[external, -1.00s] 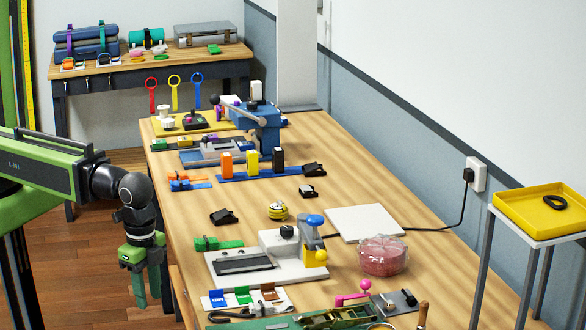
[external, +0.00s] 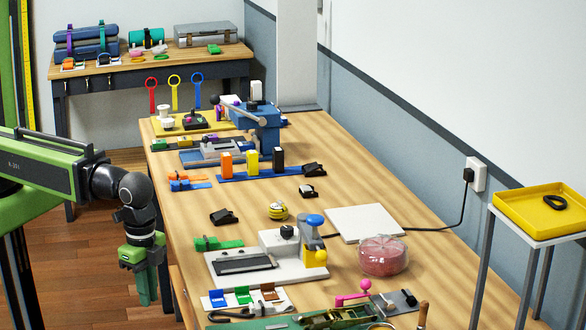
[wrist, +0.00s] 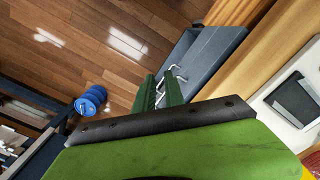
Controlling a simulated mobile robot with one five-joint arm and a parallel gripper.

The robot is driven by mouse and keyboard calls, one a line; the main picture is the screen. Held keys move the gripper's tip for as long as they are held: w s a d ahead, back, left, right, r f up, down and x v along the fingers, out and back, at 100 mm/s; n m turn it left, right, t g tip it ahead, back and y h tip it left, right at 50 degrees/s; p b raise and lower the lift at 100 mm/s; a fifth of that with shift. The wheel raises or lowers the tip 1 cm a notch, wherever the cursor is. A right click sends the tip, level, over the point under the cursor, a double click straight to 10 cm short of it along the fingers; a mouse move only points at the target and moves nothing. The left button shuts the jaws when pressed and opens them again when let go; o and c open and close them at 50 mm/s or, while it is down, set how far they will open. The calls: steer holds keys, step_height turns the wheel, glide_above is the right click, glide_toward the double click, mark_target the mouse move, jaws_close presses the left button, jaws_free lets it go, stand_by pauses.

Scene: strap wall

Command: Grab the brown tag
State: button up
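The brown tag (external: 269,292) is at the right end of a white strip (external: 205,302) at the near left edge of the bench. A green tag (external: 242,295) and a blue tag (external: 217,298) stand beside it on the left. My gripper (external: 148,302) hangs fingers down left of the bench edge, apart from the tags. In the wrist view its two green fingers (wrist: 160,82) have a narrow gap between them with nothing held. The brown tag cannot be made out in the wrist view.
A white device (external: 225,272) with a lever sits behind the tags. A black strap (external: 232,314) and a green board (external: 290,322) lie in front. The wrist view shows a grey-blue panel with metal hooks (wrist: 205,50) beyond the fingers and a blue roll (wrist: 90,100) over the floor.

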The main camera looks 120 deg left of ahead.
steer(key=w+a+r+n+p, duration=0.1)
steer(key=w+r+n+p, duration=0.1)
steer(key=w, duration=0.2)
steer(key=w+a+r+n+p, duration=0.2)
steer(key=w, duration=0.2)
steer(key=w+a+r+n+p, duration=0.2)
steer(key=w+r+p, duration=0.1)
steer(key=w, duration=0.1)
steer(key=shift+w+t+y, duration=0.3)
steer(key=shift+t, duration=0.1)
steer(key=w+a+r+n+p, duration=0.2)
steer(key=w+a+r+p, duration=0.3)
steer(key=r+p, duration=0.15)
steer(key=n+p, duration=0.1)
steer(key=p, duration=0.4)
glide_toward(267, 283)
step_height(267, 283, down, 4)
steer(key=b, duration=1.3)
steer(key=shift+d+r, duration=0.15)
steer(key=shift+d, duration=0.05)
steer(key=f+b, duration=0.3)
steer(key=a+f+b, duration=0.1)
steer(key=f+b, duration=0.1)
steer(key=shift+w+f, duration=0.1)
steer(key=shift+w, duration=0.2)
steer(key=shift+r, duration=0.2)
